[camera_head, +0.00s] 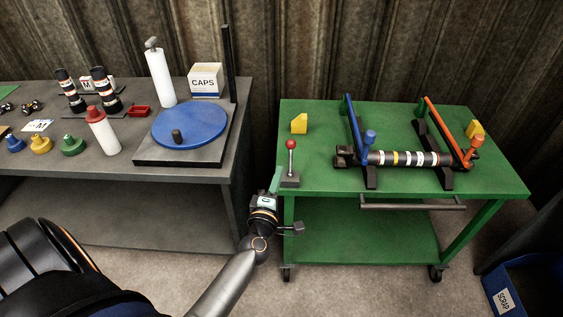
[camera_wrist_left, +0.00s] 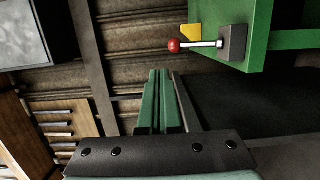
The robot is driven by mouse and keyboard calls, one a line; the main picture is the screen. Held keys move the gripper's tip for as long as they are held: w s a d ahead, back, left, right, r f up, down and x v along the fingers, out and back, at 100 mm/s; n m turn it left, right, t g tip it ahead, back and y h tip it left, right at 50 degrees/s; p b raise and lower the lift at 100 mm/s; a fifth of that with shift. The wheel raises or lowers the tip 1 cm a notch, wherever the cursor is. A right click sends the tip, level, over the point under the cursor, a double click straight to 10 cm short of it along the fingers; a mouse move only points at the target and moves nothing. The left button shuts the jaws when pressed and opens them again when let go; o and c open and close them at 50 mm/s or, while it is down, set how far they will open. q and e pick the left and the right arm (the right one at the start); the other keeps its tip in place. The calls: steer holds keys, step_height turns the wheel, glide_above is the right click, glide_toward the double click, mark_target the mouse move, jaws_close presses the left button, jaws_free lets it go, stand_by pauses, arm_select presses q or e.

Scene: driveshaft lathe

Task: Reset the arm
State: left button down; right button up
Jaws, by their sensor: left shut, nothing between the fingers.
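My left gripper (camera_head: 276,182) is shut and empty. In the head view it is beside the left edge of the green cart, just left of the red-knobbed lever (camera_head: 290,160). In the left wrist view its green fingers (camera_wrist_left: 160,95) lie together with nothing between them, and the lever (camera_wrist_left: 195,45) shows above and to the right, apart from them. My left arm (camera_head: 225,285) reaches up from the bottom of the head view. My right gripper is not in view.
The green cart (camera_head: 320,180) carries a striped shaft (camera_head: 405,158) on a stand with blue and orange arms. The grey table (camera_head: 225,165) at left holds a blue turntable (camera_head: 190,126), bottles and caps. A blue scrap bin (camera_head: 520,285) stands at lower right.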

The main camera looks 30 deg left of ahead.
arm_select(q)
steer(key=shift+s+d+r, duration=0.15)
steer(key=shift+s+d, duration=0.1)
steer(key=shift+s, duration=0.4)
steer(key=s+d+f+m+g+h, duration=0.2)
steer(key=s+d+f+m+h, duration=0.5)
steer(key=d+m, duration=0.45)
steer(key=s+d+f+m+g, duration=0.1)
steer(key=s+f+m+g, duration=0.2)
steer(key=s+m, duration=0.3)
steer(key=s+d+f+m+g+h, duration=0.1)
steer(key=s+d+f+m+g, duration=0.1)
steer(key=s+f+m, duration=0.3)
steer(key=s+m, duration=0.1)
steer(key=s, duration=0.1)
steer(key=shift+s+f+m+g, duration=0.25)
steer(key=shift+s+m+g, duration=0.1)
steer(key=shift+s+g, duration=0.05)
